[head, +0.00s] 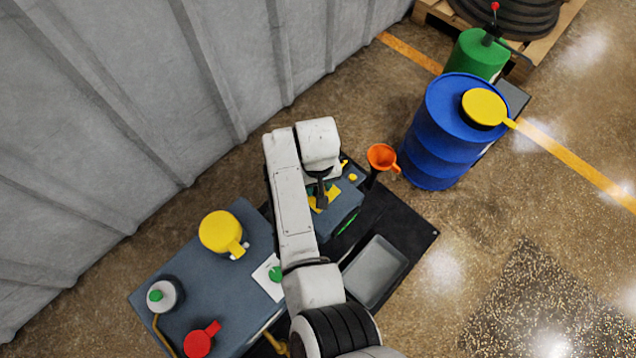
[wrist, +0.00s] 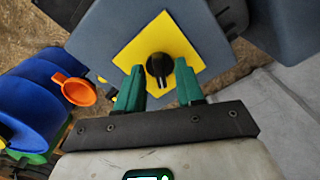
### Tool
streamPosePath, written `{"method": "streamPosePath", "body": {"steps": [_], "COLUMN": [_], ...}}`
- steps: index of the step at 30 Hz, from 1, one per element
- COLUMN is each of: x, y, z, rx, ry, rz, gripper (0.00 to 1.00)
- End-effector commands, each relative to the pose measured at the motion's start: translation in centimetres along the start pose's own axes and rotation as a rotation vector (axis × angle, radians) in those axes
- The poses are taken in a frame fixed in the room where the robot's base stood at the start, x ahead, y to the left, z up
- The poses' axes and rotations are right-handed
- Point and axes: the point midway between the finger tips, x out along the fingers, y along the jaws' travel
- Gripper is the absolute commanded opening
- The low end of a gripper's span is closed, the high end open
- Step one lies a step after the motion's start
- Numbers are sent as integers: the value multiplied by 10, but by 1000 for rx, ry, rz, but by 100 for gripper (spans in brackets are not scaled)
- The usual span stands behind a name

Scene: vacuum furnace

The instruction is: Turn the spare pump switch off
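A black rotary knob (wrist: 160,68) sits on a yellow square plate (wrist: 158,50) on a blue-grey housing (wrist: 105,35) in the wrist view. I see no label, so I cannot confirm it is the spare pump switch. My gripper (wrist: 160,88) is open, its two green fingers apart on either side of the knob's near end. I cannot tell whether they touch it. In the head view my gripper (head: 322,198) points down at the yellow plate (head: 332,190) and hides the knob. Another switch, a green knob (head: 276,273) on a white plate, lies to the left.
An orange funnel (head: 381,157) and a blue drum (head: 440,140) stand to the right. A grey tray (head: 375,270) lies on the black mat.

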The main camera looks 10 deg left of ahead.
Motion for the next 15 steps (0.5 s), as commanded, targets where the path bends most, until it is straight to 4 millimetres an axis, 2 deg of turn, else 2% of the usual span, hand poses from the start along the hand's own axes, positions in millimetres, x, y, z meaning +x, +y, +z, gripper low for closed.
{"method": "streamPosePath", "body": {"steps": [2, 12, 15], "x": [0, 0, 0], "y": [0, 0, 0], "z": [0, 0, 0], "rx": [0, 0, 0], "ry": [0, 0, 0], "rz": [0, 0, 0], "gripper": [34, 2, 0]}}
